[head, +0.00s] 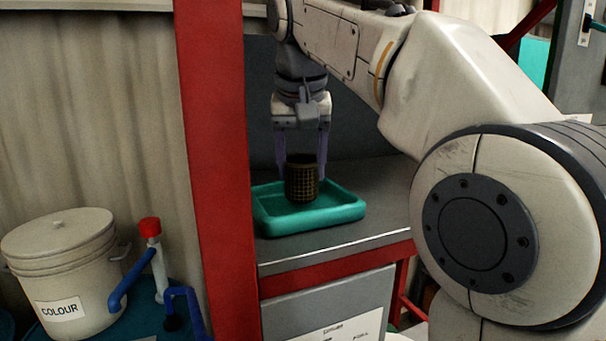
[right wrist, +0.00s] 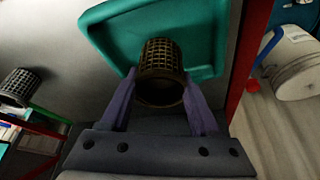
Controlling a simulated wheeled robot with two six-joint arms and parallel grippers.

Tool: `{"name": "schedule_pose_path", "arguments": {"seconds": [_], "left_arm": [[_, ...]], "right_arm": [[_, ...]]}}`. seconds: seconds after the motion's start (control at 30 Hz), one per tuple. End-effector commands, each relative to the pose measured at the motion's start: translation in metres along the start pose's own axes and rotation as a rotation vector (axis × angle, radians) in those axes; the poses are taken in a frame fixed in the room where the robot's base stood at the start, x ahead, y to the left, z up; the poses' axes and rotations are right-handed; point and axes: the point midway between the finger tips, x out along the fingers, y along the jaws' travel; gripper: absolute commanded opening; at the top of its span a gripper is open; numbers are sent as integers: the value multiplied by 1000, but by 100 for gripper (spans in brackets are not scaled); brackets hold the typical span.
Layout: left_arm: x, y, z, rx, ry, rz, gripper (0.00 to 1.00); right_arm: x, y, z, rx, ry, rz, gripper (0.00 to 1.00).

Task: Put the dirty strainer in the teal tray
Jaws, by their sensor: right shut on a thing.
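The dirty strainer (head: 302,184) is a dark brown mesh cup, upright between the purple fingers of my right gripper (head: 306,170). The gripper points down and is shut on it. In the head view the strainer's lower end is over the inside of the teal tray (head: 343,214); I cannot tell whether it touches the tray's floor. In the right wrist view the strainer (right wrist: 160,72) is between the fingers (right wrist: 162,92), with the tray (right wrist: 110,38) behind it. My left gripper is not in view.
The tray lies on a grey counter (head: 385,215) beside a red post (head: 215,150). Another dark mesh strainer (right wrist: 18,87) shows at the left of the right wrist view. A white bucket labelled COLOUR (head: 62,265) and blue pipes with a red cap (head: 150,228) stand left of the post.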

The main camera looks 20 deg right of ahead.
Motion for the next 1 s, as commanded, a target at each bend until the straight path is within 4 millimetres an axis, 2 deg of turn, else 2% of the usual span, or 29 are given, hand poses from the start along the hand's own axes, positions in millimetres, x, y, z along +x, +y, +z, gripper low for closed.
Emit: {"name": "schedule_pose_path", "arguments": {"seconds": [0.13,0.53,0.57,0.6,0.63,1.0], "left_arm": [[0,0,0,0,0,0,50],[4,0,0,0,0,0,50],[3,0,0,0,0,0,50],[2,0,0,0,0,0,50],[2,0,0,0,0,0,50],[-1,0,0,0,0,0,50]], "right_arm": [[10,0,4,1,1,-1,4],[15,0,6,0,1,-1,4],[14,0,6,0,1,-1,70],[14,0,6,0,1,-1,85],[14,0,6,0,1,-1,92],[10,0,4,0,1,-1,92]]}}
